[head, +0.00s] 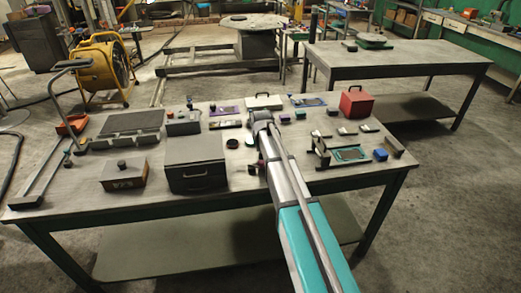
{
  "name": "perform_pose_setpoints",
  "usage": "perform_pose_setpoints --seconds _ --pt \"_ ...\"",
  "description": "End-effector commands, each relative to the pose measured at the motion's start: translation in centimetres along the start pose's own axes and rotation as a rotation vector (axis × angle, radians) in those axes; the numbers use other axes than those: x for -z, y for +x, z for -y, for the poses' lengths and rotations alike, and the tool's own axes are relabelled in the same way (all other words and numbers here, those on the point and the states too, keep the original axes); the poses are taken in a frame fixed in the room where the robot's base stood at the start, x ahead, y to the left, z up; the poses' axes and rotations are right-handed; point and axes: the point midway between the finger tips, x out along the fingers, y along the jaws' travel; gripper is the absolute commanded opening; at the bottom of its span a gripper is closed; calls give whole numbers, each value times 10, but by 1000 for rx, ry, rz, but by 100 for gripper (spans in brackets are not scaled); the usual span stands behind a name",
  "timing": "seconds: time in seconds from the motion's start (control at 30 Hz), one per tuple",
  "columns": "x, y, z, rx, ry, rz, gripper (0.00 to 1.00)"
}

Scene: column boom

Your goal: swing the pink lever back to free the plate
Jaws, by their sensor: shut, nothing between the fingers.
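In the head view my arm reaches forward over the workbench (85,187), and its grey wrist is above the middle. My gripper (255,143) is small and dark at the wrist, partly hidden by the arm; it looks shut and empty. A teal-green plate (348,154) lies in a dark frame with raised bars (322,153), right of my arm. I cannot make out a pink lever on or near it. A small purple-pink block (285,117) stands just right of my wrist, and a flat purple piece (224,110) lies left of it.
A large grey box with a handle (196,163) and a brown box (123,175) stand at the front left. A second table (400,62) is behind.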

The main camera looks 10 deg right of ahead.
Motion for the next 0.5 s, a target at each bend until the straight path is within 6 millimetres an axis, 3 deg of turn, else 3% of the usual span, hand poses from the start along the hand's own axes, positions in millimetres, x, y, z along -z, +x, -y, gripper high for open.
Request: perform_pose_setpoints --seconds 0.2,0.5 --pt "-29 -5 0 0 0 0 0" --pt "-40 -8 1 0 -1 0 0"
